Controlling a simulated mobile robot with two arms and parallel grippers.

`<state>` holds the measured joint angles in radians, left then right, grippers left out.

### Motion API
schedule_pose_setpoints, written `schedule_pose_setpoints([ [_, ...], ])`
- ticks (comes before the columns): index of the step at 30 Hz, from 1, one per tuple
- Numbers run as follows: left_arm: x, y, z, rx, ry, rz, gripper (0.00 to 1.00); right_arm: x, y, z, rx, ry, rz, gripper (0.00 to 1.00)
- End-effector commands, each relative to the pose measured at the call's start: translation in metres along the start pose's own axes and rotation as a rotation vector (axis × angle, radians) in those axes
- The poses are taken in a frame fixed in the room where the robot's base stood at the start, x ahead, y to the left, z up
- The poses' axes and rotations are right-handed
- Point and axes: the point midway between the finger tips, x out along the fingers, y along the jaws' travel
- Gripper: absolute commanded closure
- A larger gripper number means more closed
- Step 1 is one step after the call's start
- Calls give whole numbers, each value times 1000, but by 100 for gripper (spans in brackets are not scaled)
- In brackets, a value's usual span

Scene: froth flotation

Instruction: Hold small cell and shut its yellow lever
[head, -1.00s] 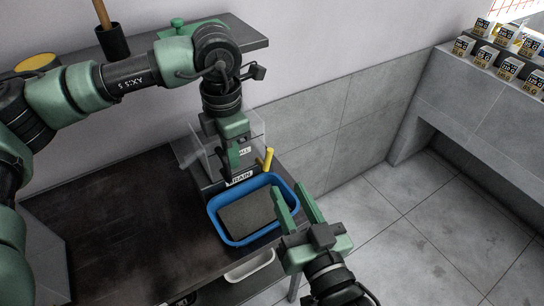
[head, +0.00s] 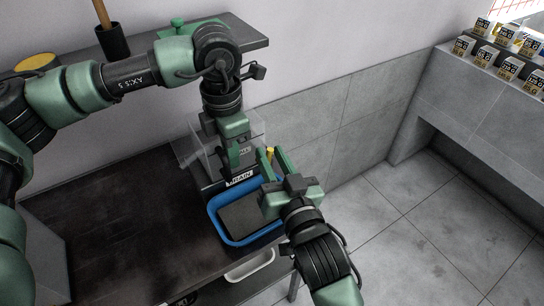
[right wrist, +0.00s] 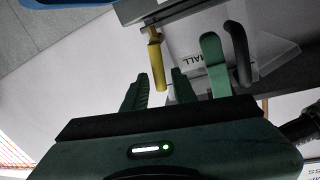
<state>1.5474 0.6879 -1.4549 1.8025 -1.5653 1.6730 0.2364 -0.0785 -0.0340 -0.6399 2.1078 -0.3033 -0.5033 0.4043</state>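The small cell (head: 190,152) is a clear box on the dark bench, with a label partly hidden by my left arm. My left gripper (head: 233,172) points down at the cell's front, its fingers close together on a dark part there; the grip is partly hidden. In the right wrist view a green finger lies beside a black curved piece (right wrist: 238,55). The yellow lever (right wrist: 157,62) sticks out from the cell and shows in the head view (head: 270,153). My right gripper (head: 271,151) is open and empty, its fingertips near the lever; contact is not visible.
A blue tray (head: 222,232) with a dark grey bottom stands in front of the cell, under my right gripper. A white container (head: 250,266) is below it. The shelf (head: 255,41) runs behind my left arm. The bench's left part (head: 120,230) is clear.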

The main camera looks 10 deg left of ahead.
Motion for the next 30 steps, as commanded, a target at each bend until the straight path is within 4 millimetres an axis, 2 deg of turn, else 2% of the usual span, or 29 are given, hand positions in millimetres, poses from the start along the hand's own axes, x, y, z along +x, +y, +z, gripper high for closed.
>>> schedule_pose_setpoints([
  [1, 0, 0, 0, 0, -1, 0, 100, 0, 0, 0, 0, 0, 0, 90],
  [2, 0, 0, 0, 0, -1, 0, 100, 0, 0, 0, 0, 0, 0, 98],
  [3, 0, 0, 0, 0, -1, 0, 100, 0, 0, 0, 0, 0, 0, 100],
  [8, 0, 0, 0, 0, -1, 0, 100, 0, -1, 0, -16, 3, -1, 100],
  [15, 0, 0, 0, 0, 0, 0, 100, -2, -10, 2, -214, 43, -9, 100],
  [23, 0, 0, 0, -1, 0, 0, 100, -2, -10, 1, -229, 47, -10, 100],
  [24, 0, 0, 0, -1, 0, 0, 100, -2, -10, 2, -229, 46, -10, 84],
  [26, 0, 0, 0, -1, 0, 0, 100, -2, -10, 2, -228, 46, -10, 68],
  [30, 0, 0, 0, -1, 0, 0, 100, -2, -10, 2, -227, 46, -10, 65],
])
